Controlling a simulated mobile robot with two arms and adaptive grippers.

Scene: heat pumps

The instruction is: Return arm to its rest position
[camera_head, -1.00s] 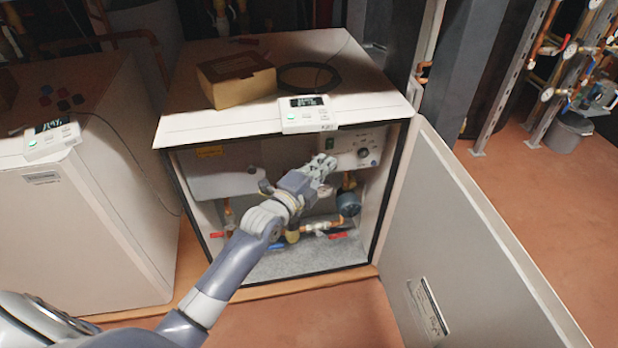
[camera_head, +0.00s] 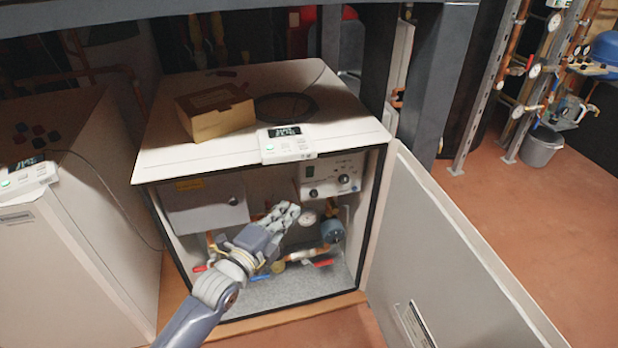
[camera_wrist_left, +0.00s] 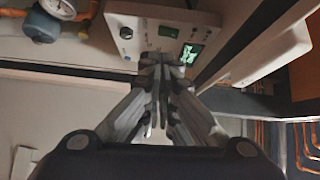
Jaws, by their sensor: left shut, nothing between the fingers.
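My left arm comes in from the lower left of the head view. Its gripper (camera_head: 286,214) is shut and empty, at the open front of the heat pump cabinet (camera_head: 150,165), below the control panel (camera_head: 331,175). In the left wrist view, the shut fingers (camera_wrist_left: 160,75) point towards the control panel (camera_wrist_left: 150,35), which has a dark knob and a lit green display. The fingertips overlap the panel's edge in that view; I cannot tell whether they touch it. My right gripper is in neither view.
The cabinet door (camera_head: 440,250) stands open to the right. Pipes, a gauge (camera_head: 308,218) and a blue device (camera_head: 332,230) are inside. A second cabinet (camera_head: 75,250) stands left.

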